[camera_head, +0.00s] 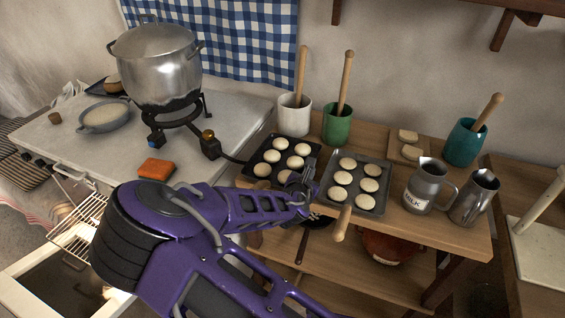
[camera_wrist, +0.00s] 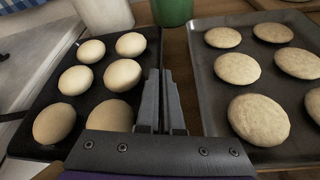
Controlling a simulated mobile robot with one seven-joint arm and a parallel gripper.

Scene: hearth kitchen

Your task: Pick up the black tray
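The black tray (camera_head: 278,166) lies flat on the wooden counter beside the stove and holds several pale dough rounds. It fills the left side of the wrist view (camera_wrist: 98,90). My gripper (camera_head: 303,178) is at the tray's right edge, reaching down from the front. In the wrist view its two fingers (camera_wrist: 161,88) are nearly together, with the tray's right rim running in between them. The lower part of that rim is hidden behind the fingers. No lift of the tray off the counter shows.
A grey tray (camera_head: 341,199) with rounds sits close on the right. White (camera_head: 294,116) and green (camera_head: 336,127) crocks with wooden handles stand behind. The stove (camera_head: 225,140) is left; metal jugs (camera_head: 427,184) stand farther right. A wooden handle (camera_head: 342,224) juts at the counter's front.

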